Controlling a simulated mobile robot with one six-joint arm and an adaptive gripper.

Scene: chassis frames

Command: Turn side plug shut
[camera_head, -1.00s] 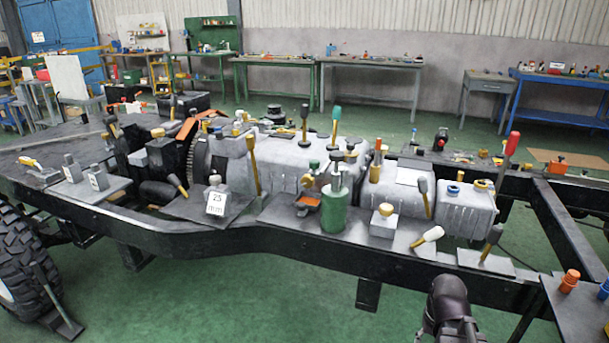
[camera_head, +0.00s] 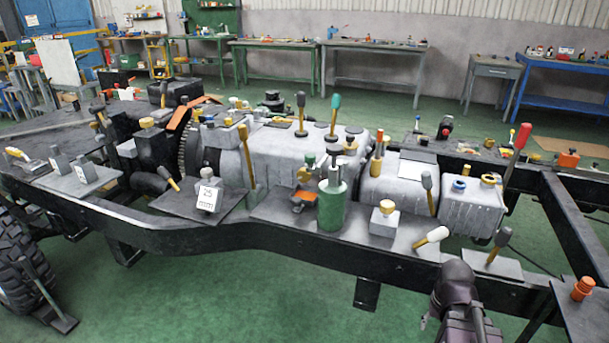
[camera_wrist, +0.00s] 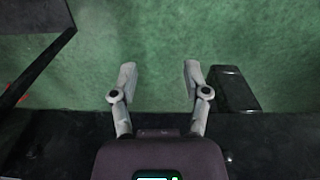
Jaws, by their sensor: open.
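I cannot tell for sure which part is the side plug. The grey gearbox housing (camera_head: 290,152) lies along the black chassis frame (camera_head: 215,239). A smaller grey housing (camera_head: 470,210) at its right end carries a blue-ringed cap (camera_head: 460,184) and a yellow cap (camera_head: 489,179). In the wrist view my gripper (camera_wrist: 160,80) is open and empty, its two fingers apart above the green floor. In the head view my dark arm (camera_head: 463,290) stands at the near side of the frame, at lower right; its fingers are mostly hidden there.
A green cylinder (camera_head: 331,205), a white-tipped handle (camera_head: 431,237) and a grey block with a yellow knob (camera_head: 384,218) sit along the near rail. A red-tipped lever (camera_head: 515,150) rises at right. An orange knob (camera_head: 583,288) is at the right corner. Green floor (camera_head: 240,300) is clear in front.

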